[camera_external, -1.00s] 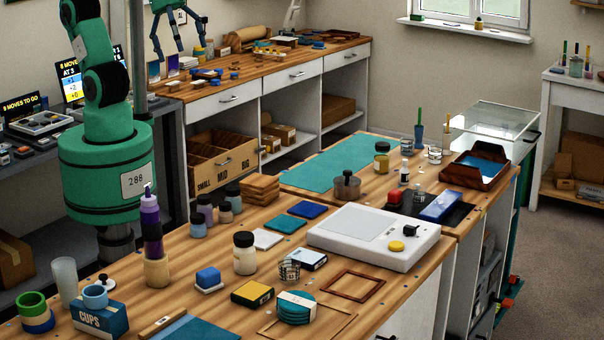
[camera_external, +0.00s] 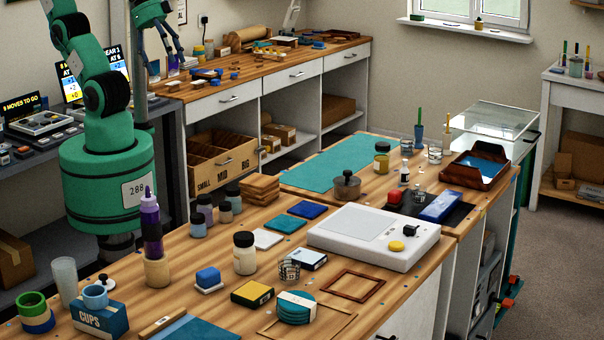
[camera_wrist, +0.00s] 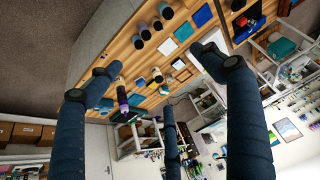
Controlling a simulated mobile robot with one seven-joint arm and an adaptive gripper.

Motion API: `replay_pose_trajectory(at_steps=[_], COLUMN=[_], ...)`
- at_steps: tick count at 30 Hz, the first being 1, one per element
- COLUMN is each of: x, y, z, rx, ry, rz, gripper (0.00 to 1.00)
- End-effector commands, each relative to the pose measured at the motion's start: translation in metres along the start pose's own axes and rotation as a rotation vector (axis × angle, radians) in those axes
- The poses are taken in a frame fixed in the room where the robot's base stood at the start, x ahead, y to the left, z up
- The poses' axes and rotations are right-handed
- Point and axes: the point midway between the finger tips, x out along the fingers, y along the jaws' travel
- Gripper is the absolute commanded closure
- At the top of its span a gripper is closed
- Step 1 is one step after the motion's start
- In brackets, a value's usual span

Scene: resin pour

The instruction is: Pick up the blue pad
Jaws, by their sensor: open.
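The blue pad (camera_external: 308,210) is a flat, dark blue square lying on the near wooden worktop. It lies behind a teal-blue square pad (camera_external: 285,224) and a white square pad (camera_external: 266,239), in a row left of the white panel. In the wrist view the blue pad (camera_wrist: 202,15) is near the top edge, beyond the teal-blue pad (camera_wrist: 183,32) and the white pad (camera_wrist: 168,46). My gripper (camera_external: 162,60) is high at the upper left, well away from the pads. Its dark fingers (camera_wrist: 155,78) are spread and empty in the wrist view.
A white panel device (camera_external: 370,238) with a yellow button is right of the pads. A tall purple bottle (camera_external: 151,225) stands near my arm. A teal mat (camera_external: 325,167) lies behind.

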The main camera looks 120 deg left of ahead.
Motion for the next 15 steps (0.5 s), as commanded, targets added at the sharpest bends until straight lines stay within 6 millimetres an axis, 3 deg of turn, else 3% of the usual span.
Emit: replay_pose_trajectory(at_steps=[15], x=[0.0046], y=[0.0026], z=[-0.0092], rx=[0.004], ry=[-0.004], rz=[0.002], gripper=[0.34])
